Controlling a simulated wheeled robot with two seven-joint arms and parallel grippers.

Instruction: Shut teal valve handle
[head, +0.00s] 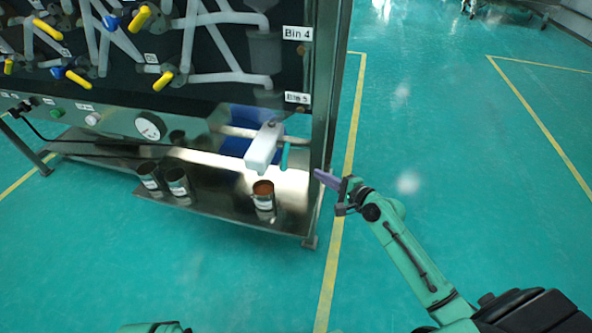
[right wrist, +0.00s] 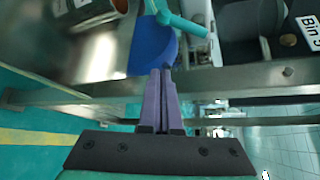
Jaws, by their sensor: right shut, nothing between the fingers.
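The teal valve handle (head: 285,156) sits just right of the white spout (head: 262,150), at the lower right of the sieve rig, and hangs roughly upright in the head view. In the right wrist view the teal handle (right wrist: 182,22) is at the top, ahead of the fingers and slightly right. My right gripper (head: 320,176) is at the rig's right corner post, its purple fingers pointing towards the handle. In the right wrist view the fingers (right wrist: 161,74) are together and empty, apart from the handle. My left gripper is out of view; only a bit of that arm shows at the bottom.
The metal corner post (head: 330,110) stands close to my right fingers; a frame bar (right wrist: 240,82) crosses the wrist view. An open can with reddish-brown contents (head: 264,200) stands on the shelf below the spout. Two more cans (head: 178,184) stand left. Floor right is clear.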

